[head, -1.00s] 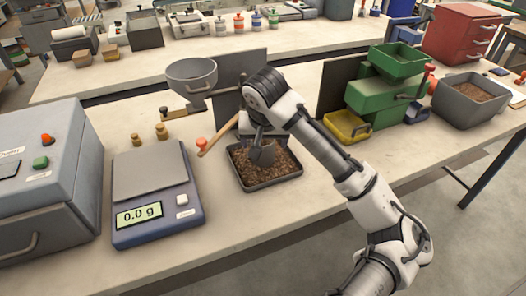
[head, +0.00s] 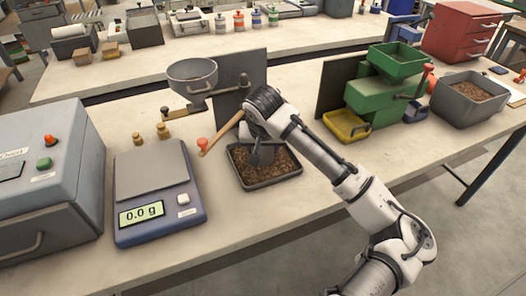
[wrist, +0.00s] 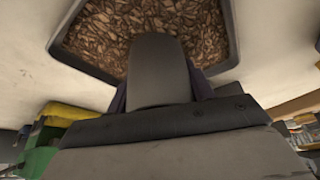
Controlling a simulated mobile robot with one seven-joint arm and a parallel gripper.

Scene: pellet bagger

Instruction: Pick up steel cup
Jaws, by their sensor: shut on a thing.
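The steel cup (wrist: 158,72) shows in the wrist view as a dark grey rounded shape in front of my gripper, above the pellets. In the head view the cup (head: 265,156) is small and partly hidden by my wrist. My gripper (head: 256,153) is shut on the cup, over the tray. In the wrist view the dark fingers show at both sides of the cup. The dark tray (head: 266,183) of brown pellets lies below the cup. I cannot tell whether the cup touches the pellets.
A scale (head: 156,195) reading 0.0 g and a grey box (head: 45,200) stand to the left. A grey hopper (head: 192,85) with a wooden-handled lever stands behind the tray. A green machine (head: 385,95) with a yellow tray stands right. The bench front is clear.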

